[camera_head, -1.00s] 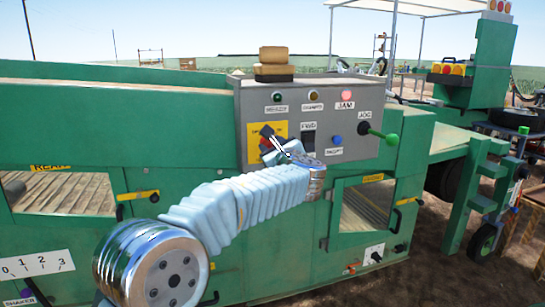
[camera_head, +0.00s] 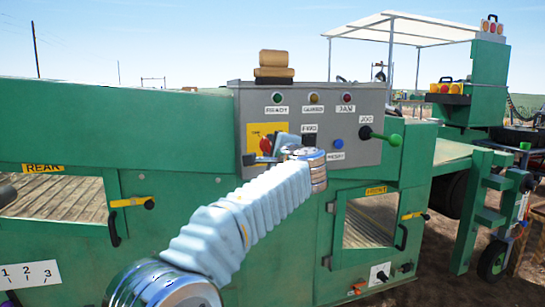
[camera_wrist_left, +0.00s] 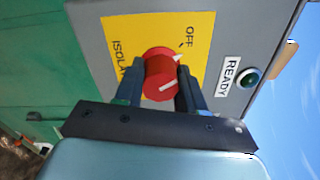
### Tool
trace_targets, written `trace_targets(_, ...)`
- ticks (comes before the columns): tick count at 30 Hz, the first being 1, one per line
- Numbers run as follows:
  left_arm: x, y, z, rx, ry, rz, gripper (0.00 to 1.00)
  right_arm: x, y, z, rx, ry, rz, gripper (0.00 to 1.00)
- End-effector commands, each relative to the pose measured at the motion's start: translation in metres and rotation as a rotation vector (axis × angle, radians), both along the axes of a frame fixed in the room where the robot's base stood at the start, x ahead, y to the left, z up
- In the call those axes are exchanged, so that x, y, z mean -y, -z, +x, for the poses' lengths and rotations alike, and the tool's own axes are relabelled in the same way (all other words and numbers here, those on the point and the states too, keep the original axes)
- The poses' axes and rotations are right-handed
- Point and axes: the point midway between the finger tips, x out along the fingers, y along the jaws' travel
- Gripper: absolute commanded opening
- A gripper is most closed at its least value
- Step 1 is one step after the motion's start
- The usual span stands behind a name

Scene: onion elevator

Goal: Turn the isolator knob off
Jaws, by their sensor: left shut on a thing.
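The red isolator knob (camera_wrist_left: 158,68) sits on a yellow plate (camera_wrist_left: 203,30) marked OFF and ISOLATOR in the left wrist view. White marks show on the knob, one on the side toward the OFF lettering. In the head view the knob (camera_head: 265,145) is partly hidden by my left gripper (camera_head: 260,156), on the grey control panel (camera_head: 240,103). My left gripper (camera_wrist_left: 160,67) has its two dark fingers on opposite sides of the knob, shut on it. My right gripper is not in view.
The panel also carries READY, JAM and other lamps (camera_head: 348,97), a blue button (camera_head: 337,145) and a green-knobbed JOG lever (camera_head: 394,140). Tan blocks (camera_head: 274,62) stand on top. The green machine (camera_head: 130,110) spreads to both sides, with yellow-latched windows below.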

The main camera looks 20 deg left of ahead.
Motion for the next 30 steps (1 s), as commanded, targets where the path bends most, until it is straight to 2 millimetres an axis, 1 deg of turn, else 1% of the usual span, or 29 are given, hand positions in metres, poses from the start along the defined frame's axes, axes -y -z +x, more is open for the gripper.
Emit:
trace_targets(1,0.000,0.004,0.000,0.018,-0.001,-0.028,0.09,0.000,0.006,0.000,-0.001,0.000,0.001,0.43)
trace_targets(3,0.000,0.004,0.000,0.044,-0.001,-0.066,0.09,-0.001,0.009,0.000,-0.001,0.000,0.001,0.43)
trace_targets(12,0.000,0.003,0.000,0.114,-0.002,-0.174,0.09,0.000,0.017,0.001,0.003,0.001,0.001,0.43)
trace_targets(30,0.000,0.002,0.000,0.134,-0.003,-0.205,0.09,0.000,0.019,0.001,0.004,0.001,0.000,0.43)
